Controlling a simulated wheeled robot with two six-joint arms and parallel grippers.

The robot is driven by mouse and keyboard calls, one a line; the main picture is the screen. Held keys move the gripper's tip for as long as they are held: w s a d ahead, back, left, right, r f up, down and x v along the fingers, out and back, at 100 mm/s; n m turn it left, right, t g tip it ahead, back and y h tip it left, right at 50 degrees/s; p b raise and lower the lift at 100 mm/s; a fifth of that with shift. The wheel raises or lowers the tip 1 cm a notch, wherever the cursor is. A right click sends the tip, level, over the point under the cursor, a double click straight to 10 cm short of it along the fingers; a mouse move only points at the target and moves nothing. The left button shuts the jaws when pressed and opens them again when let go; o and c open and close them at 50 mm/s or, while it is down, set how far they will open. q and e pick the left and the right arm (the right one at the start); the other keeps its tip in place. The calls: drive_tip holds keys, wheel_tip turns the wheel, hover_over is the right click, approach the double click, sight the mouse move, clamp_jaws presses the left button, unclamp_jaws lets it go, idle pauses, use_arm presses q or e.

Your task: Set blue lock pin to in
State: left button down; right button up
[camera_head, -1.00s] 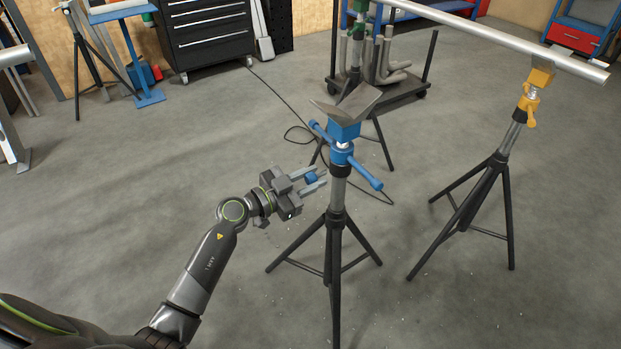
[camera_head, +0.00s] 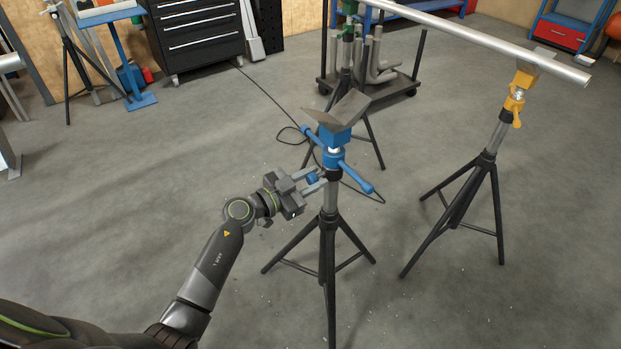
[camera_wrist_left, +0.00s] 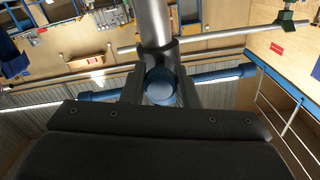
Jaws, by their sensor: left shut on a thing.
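The blue stand (camera_head: 340,134) is a black tripod with a steel post, a blue head with a grey V-shaped rest, and a blue crossbar handle. The blue lock pin (camera_head: 313,178) shows as a round knob on the left side of the post, just below the handle. In the left wrist view the lock pin (camera_wrist_left: 160,86) is end-on in the middle, between the fingers, in front of the dark collar. My left gripper (camera_head: 320,180) is shut on the pin, its fingertips close beside the post. My right gripper is not in view.
A yellow-headed stand (camera_head: 517,95) at the right and a green-headed stand (camera_head: 348,30) behind carry a long steel pipe (camera_head: 470,37). A cable lies on the floor.

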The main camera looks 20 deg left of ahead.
use_arm(q)
drive_tip(key=c, duration=1.5)
unclamp_jaws()
drive_tip(key=shift+w+r, duration=0.1)
drive_tip(key=shift+r, duration=0.05)
drive_tip(key=o, duration=0.4)
drive_tip(key=shift+w+d, duration=0.15)
drive_tip(key=shift+d, duration=0.05)
drive_tip(key=shift+a, duration=0.1)
drive_tip(key=shift+s+a, duration=0.1)
drive_tip(key=shift+s, duration=0.15)
drive_tip(key=shift+p+v, duration=0.4)
drive_tip(key=shift+v, duration=8.1)
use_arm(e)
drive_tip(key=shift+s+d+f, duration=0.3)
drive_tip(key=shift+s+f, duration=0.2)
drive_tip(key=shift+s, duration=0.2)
